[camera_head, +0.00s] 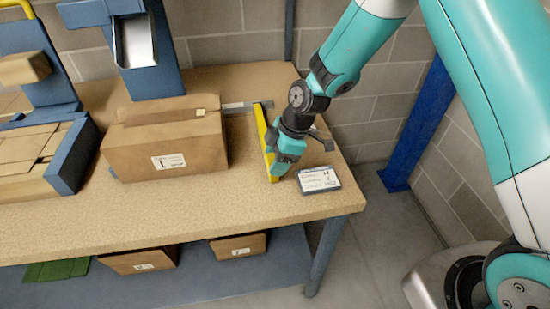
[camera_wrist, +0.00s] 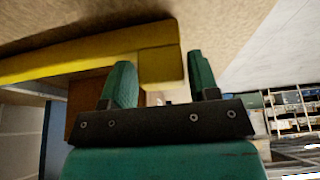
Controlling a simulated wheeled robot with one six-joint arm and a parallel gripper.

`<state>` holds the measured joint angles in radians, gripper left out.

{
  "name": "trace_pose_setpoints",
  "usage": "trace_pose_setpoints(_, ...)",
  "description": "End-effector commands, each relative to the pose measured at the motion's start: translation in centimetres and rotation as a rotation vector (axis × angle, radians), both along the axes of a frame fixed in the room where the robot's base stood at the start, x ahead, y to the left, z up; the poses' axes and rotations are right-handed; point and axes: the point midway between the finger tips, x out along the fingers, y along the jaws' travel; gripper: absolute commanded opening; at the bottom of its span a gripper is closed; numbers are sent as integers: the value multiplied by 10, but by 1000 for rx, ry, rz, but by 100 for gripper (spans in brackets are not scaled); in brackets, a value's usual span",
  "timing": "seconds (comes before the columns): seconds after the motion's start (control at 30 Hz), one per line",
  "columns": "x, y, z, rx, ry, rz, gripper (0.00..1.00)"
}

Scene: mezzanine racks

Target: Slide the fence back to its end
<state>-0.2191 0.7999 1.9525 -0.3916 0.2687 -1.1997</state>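The fence is a yellow bar (camera_head: 264,136) lying across the bench top, right of a cardboard box. Its far end meets a short grey rail (camera_head: 238,107). My gripper (camera_head: 284,162) is low over the bench at the near part of the fence, on its right side. In the wrist view the fence (camera_wrist: 75,62) runs in from the left and its end block shows between my two teal fingers (camera_wrist: 162,78). The fingers are apart, with a visible gap to the right finger. I cannot tell whether the left finger touches the fence.
The cardboard box (camera_head: 166,140) stands left of the fence. A small labelled device (camera_head: 319,180) lies right of my gripper, near the bench edge (camera_head: 345,201). Blue machines (camera_head: 138,50) stand behind and left. A blue post (camera_head: 418,125) rises beyond the bench at right.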

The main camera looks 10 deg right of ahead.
Motion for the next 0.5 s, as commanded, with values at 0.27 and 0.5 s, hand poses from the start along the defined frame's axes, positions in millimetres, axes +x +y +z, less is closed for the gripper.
trace_pose_setpoints(0.27,0,0,6,3,-1,3,55)
trace_pose_setpoints(0.5,0,-20,50,4,-6,-1,55)
